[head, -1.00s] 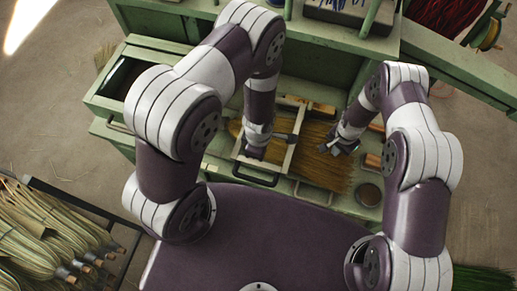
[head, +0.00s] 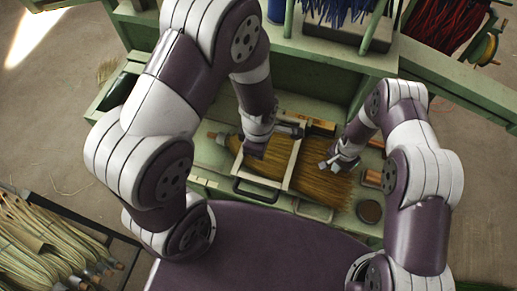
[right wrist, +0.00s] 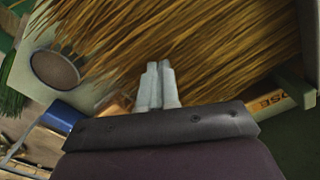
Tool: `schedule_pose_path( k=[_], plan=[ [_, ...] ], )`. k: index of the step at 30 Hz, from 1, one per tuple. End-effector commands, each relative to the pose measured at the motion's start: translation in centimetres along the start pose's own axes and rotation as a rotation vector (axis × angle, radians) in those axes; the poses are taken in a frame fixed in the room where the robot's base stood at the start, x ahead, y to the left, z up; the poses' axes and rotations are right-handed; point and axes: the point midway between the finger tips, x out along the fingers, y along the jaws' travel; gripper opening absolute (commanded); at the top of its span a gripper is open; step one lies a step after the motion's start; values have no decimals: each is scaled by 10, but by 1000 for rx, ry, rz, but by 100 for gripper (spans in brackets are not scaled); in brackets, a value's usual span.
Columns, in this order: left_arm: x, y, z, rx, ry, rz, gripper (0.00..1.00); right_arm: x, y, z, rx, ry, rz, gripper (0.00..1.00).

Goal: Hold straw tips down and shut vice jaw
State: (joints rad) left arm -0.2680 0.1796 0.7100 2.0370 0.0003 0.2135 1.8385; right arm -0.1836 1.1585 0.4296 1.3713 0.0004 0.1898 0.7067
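The straw of the broom (head: 325,182) lies flat across the green bench and fans out to the right. It also fills the top of the right wrist view (right wrist: 200,40). The vice (head: 293,168) has pale bars across the straw. A dark handle (head: 255,192) is at its front. My right gripper (head: 333,163) is low over the straw, right of the pale bars. In the right wrist view its fingers (right wrist: 158,75) are together against or just above the straw. My left gripper (head: 258,148) is low at the vice's left side; its fingers are not clear, and contact cannot be told.
A round dark cup or recess (head: 370,211) is at the bench's right front. Wooden blocks lie near the right arm. Bundles of straw (head: 40,235) lie on a rack at lower left. Blue bristles (head: 335,10) and a red bundle (head: 445,20) stand at the back.

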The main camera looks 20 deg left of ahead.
Motion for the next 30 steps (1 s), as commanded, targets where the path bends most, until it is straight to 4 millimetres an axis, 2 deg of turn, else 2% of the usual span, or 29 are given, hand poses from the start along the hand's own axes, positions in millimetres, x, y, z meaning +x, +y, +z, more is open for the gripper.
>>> schedule_pose_path(
  k=[30],
  plan=[
    [2, 0, 0, 0, 0, 0, 0, -72, -2, -3, 0, 7, -6, 0]
  ],
)
